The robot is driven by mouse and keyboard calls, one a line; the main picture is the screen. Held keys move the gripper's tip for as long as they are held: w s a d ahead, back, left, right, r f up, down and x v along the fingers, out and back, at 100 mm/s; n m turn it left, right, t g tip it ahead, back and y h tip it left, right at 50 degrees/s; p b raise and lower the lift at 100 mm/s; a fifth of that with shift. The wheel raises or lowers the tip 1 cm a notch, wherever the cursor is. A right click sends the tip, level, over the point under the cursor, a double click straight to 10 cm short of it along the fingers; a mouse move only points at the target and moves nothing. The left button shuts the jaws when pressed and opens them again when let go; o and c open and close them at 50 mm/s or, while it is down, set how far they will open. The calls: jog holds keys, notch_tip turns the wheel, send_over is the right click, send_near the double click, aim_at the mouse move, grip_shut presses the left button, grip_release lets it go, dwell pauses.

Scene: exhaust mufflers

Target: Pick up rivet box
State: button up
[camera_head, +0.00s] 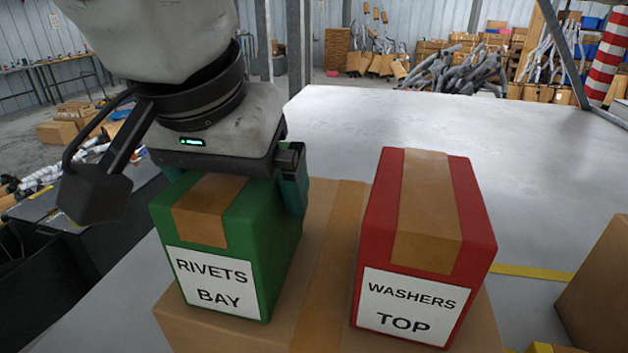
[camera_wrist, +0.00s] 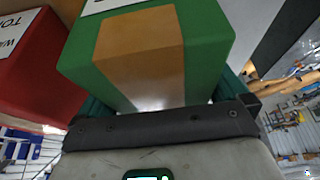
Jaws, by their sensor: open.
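The rivet box (camera_head: 262,256) is green with brown tape over its top and a white label reading "RIVETS BAY". It stands upright on a cardboard box (camera_head: 322,275). My gripper (camera_head: 235,205) is over the far part of the green box, pointing down. One teal finger shows along the box's right side; the other is mostly hidden behind the box and wrist. In the wrist view the green box (camera_wrist: 205,45) fills the space between the fingers, which lie beside its two sides. The jaws are open; contact with the sides cannot be told.
A red box (camera_head: 476,225) labelled "WASHERS TOP" stands to the right on the same cardboard, with a gap between. Another cardboard box (camera_head: 603,290) is at the right edge. A bare grey table surface (camera_head: 400,120) lies behind. Dark bins (camera_head: 100,235) are at the left.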

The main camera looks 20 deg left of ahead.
jog(key=shift+f, duration=0.15)
jog(key=shift+c, duration=0.4)
jog(key=c, duration=1.1)
